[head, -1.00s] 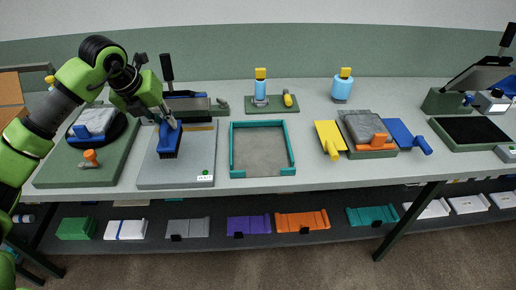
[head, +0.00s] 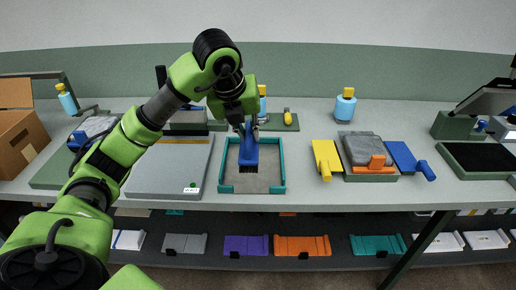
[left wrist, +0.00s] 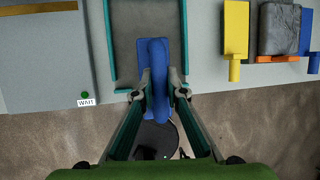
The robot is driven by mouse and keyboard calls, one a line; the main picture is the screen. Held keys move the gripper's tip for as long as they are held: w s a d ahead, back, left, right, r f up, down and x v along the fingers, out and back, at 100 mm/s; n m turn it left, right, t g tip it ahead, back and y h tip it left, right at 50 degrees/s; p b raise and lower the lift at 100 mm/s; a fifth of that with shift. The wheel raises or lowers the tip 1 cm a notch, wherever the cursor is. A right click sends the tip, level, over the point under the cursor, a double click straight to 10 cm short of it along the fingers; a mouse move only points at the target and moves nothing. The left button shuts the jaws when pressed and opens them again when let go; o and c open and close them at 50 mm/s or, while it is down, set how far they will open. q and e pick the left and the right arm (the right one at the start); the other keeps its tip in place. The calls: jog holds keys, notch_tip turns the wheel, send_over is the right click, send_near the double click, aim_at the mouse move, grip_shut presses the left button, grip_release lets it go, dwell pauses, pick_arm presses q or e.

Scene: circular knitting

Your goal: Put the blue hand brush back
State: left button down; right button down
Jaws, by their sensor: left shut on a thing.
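The blue hand brush (head: 248,153) is upright over the teal-framed tray (head: 282,170), with its dark bristles down. Whether the bristles touch the tray floor cannot be told. My left gripper (head: 248,124) is shut on the brush's handle from above. In the left wrist view the brush (left wrist: 155,58) stands between the two fingers of the left gripper (left wrist: 160,94), over the grey floor of the tray (left wrist: 111,45). My right gripper is in neither view.
Left of the tray lies a grey board (head: 168,172) with a WAIT label. To the right are a yellow scraper (head: 325,158), a grey block (head: 367,148) with an orange piece, and a blue scraper (head: 405,158). A light blue bottle (head: 344,107) stands behind.

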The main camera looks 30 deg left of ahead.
pick_arm(q)
jog(key=w+a+f+p, duration=0.1)
jog(key=w+f, duration=0.1)
jog(key=f, duration=0.1)
jog(key=w+a+f+p, duration=0.1)
jog(key=w+f, duration=0.1)
jog(key=f, duration=0.1)
jog(key=w+a+f+p, duration=0.1)
jog(key=w+f, duration=0.2)
jog(key=shift+f, duration=0.1)
jog(key=shift+a+f, duration=0.1)
jog(key=shift+f, duration=0.35)
jog(key=shift+f, duration=0.1)
jog(key=c, duration=2)
grip_release()
jog(key=shift+c, duration=0.2)
